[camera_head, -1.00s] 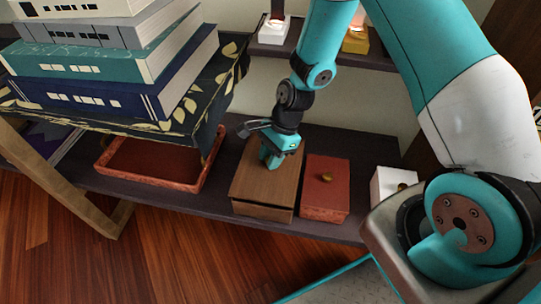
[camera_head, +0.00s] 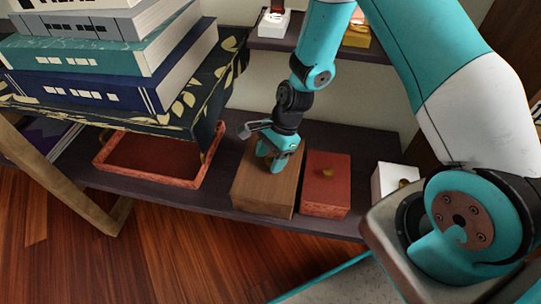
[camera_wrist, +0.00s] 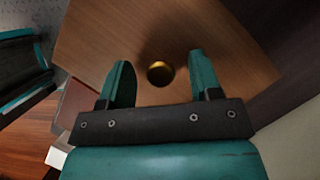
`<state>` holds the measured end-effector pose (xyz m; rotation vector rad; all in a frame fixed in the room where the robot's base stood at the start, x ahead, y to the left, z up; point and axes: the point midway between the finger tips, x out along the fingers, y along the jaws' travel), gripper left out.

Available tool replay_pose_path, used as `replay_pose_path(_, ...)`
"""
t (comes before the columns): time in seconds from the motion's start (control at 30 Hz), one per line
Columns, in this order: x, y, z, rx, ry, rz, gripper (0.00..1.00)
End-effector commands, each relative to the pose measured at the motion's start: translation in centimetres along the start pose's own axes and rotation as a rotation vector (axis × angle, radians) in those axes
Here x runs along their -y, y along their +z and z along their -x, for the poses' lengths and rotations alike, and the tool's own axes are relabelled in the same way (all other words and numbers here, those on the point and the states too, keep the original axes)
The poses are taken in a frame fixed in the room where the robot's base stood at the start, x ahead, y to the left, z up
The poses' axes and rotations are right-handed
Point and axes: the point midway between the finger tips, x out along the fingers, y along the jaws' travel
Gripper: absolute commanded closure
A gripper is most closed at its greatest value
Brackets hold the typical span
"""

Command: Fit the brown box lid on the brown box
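The brown box (camera_head: 262,205) stands on the dark shelf, left of a red box. The brown box lid (camera_head: 263,182) lies on top of it and looks level, with no gap showing along the front. In the wrist view the wooden lid (camera_wrist: 185,35) fills the upper middle, with a round gold knob (camera_wrist: 160,73) on it. My gripper (camera_head: 270,162) is just above the lid. In the wrist view my gripper (camera_wrist: 160,82) is open, its two fingers on either side of the knob and apart from it. The box's back is hidden by my arm.
A red box (camera_head: 326,186) with a gold knob stands close on the right, then a white box (camera_head: 393,180). A red tray (camera_head: 150,160) lies to the left. A patterned box (camera_head: 190,115) with stacked books (camera_head: 100,75) rises at upper left.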

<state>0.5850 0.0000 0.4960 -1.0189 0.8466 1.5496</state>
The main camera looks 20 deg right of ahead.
Motion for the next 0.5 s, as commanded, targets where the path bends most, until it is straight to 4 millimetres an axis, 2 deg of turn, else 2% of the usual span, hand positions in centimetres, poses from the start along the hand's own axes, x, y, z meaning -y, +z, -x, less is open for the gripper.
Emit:
replay_pose_path(0.27,0.0,0.0,0.4,-0.001,-0.001,-0.001,0.42)
replay_pose_path(0.37,0.1,0.0,1.7,-0.001,-0.003,-0.001,0.42)
replay_pose_path(0.5,0.1,0.1,4.6,-0.001,-0.004,-0.002,0.42)
